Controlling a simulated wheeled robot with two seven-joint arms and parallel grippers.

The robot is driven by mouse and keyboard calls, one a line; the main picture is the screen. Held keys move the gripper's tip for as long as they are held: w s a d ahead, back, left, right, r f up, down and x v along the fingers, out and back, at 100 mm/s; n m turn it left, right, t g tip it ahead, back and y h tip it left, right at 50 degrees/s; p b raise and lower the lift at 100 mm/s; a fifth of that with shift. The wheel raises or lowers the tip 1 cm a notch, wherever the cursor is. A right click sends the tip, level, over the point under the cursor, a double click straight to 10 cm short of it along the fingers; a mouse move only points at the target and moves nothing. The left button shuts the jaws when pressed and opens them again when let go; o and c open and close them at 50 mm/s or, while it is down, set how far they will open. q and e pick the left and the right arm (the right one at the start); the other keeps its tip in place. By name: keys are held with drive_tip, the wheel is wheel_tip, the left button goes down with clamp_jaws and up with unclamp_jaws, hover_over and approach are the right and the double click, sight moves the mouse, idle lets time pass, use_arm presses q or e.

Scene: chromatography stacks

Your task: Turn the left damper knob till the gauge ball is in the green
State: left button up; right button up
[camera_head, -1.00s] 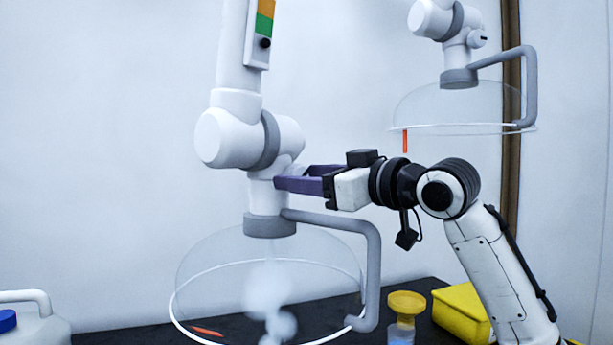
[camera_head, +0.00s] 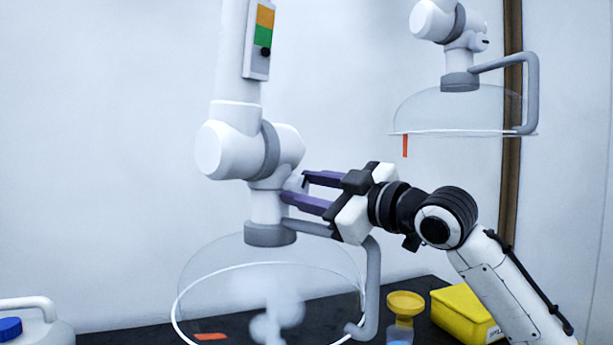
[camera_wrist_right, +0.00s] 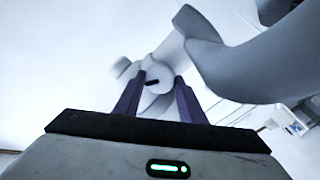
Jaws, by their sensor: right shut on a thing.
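The left extraction arm carries a gauge (camera_head: 257,40) with orange on top, green in the middle and grey below. Its black gauge ball (camera_head: 265,52) sits at the lower edge of the green, bordering the grey. My right gripper (camera_head: 295,188) reaches in from the right with purple fingers rolled, one above the other. It is shut on the left damper knob (camera_wrist_right: 153,80), a pale knob with a black mark seen between the fingertips in the right wrist view. In the head view the fingers partly hide the knob. My left gripper is not in view.
Below is the left clear hood (camera_head: 210,262) with a grey handle (camera_head: 373,285) close under my right gripper, and white vapour inside. A second hood (camera_head: 455,108) hangs at upper right. A yellow box (camera_head: 465,312), yellow-topped container (camera_head: 405,304) and jug (camera_head: 35,325) stand below.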

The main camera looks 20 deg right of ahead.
drive_tip(key=o, duration=1)
use_arm(q)
drive_tip(key=shift+s+a+f, duration=0.1)
drive_tip(key=shift+f, duration=0.2)
use_arm(e)
drive_tip(key=shift+o, duration=0.2)
use_arm(q)
drive_tip(key=shift+w+f+b, duration=0.25)
drive_tip(key=shift+f+b, duration=0.1)
drive_tip(key=shift+b, duration=0.55)
use_arm(e)
drive_tip(key=v, duration=1)
drive_tip(key=shift+s, duration=0.15)
use_arm(q)
drive_tip(key=shift+s+f, duration=0.1)
